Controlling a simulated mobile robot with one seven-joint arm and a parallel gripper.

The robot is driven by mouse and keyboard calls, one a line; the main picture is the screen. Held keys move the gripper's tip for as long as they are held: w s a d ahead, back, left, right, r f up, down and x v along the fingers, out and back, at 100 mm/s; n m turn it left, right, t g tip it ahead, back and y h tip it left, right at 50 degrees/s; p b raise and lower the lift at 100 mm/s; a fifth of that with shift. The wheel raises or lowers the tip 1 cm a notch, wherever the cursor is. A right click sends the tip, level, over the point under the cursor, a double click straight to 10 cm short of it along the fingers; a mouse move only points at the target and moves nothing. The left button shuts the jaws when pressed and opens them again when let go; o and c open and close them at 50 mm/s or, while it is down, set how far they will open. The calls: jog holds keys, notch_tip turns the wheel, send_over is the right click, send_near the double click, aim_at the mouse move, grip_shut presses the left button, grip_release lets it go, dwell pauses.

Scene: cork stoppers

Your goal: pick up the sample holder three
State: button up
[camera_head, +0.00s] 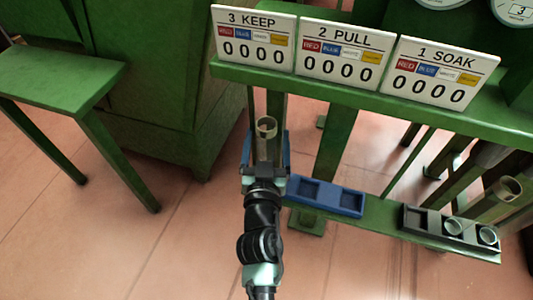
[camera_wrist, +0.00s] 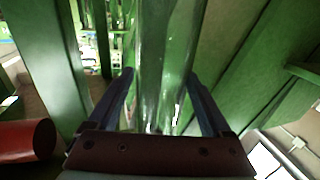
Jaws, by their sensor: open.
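A clear, upright glass tube (camera_head: 266,128) stands below the sign marked 3 KEEP (camera_head: 254,37); I take it to be sample holder three. My gripper (camera_head: 266,155) is at the tube, with a blue side piece on either side of it. In the wrist view the clear tube (camera_wrist: 168,50) rises between the two dark blue fingers of my gripper (camera_wrist: 160,78). The fingers are apart, with a gap visible at each side, so the gripper is open around the tube. The tube's lower end is hidden by my wrist in the head view.
A blue tray (camera_head: 325,197) with square recesses lies to the right on a green rail. Further right, a black tray (camera_head: 430,226) holds glass tubes, and another tube (camera_head: 508,190) stands behind. Signs 2 PULL (camera_head: 343,50) and 1 SOAK (camera_head: 440,76) line the green shelf. A green bench (camera_head: 65,75) stands left.

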grip_shut()
dwell(0.4)
